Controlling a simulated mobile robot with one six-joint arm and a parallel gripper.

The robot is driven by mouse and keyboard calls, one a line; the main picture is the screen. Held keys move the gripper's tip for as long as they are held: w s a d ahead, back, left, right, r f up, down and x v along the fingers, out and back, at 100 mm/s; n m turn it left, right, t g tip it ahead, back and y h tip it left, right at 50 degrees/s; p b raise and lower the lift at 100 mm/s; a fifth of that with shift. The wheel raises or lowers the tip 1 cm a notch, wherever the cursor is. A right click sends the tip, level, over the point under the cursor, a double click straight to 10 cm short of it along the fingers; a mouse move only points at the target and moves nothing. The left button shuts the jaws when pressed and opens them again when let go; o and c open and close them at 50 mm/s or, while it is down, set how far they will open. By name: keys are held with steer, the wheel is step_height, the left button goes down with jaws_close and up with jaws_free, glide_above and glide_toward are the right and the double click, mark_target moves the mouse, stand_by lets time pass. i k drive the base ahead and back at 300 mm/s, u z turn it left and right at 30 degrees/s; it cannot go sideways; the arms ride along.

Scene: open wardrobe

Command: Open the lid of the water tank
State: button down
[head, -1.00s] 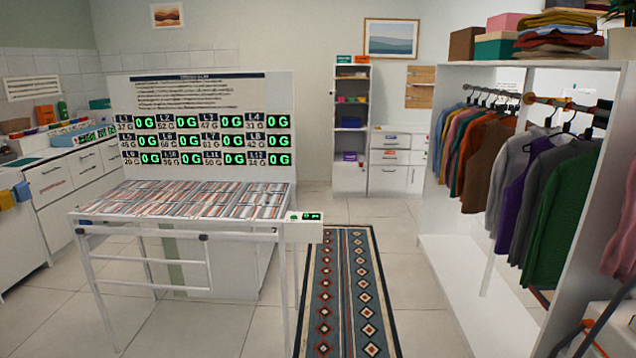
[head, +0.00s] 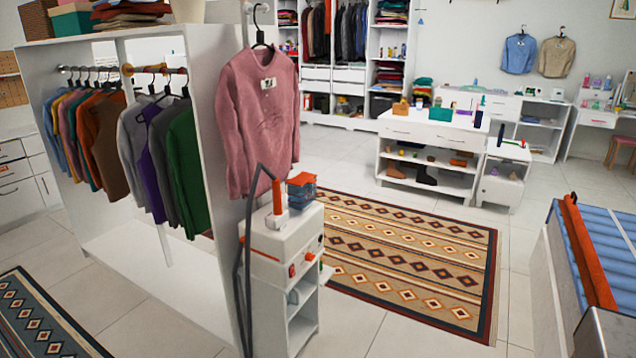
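A blue translucent box with an orange-red top (head: 302,189), which looks like the water tank, sits on the back right of a white steamer-like unit (head: 282,240). Its top appears to lie flat on it, but it is too small to tell whether it is fully shut. An orange and white handpiece (head: 277,196) stands upright on the unit, left of the tank. A dark hose or pole frame runs up beside the unit's left side. My gripper is not in view.
A pink shirt (head: 258,120) hangs directly above the unit, beside the clothes rack (head: 205,100). A patterned rug (head: 420,255) and open floor lie to the right. A blue-topped table with an orange bar (head: 590,255) stands at the right edge.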

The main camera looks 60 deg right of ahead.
mark_target(303, 178)
steer(key=u, duration=0.95)
steer(key=k, duration=0.1)
steer(key=z, duration=2.8)
steer(key=i, duration=0.6)
steer(key=z, duration=0.1)
steer(key=k, duration=0.6)
steer(key=u, duration=0.15)
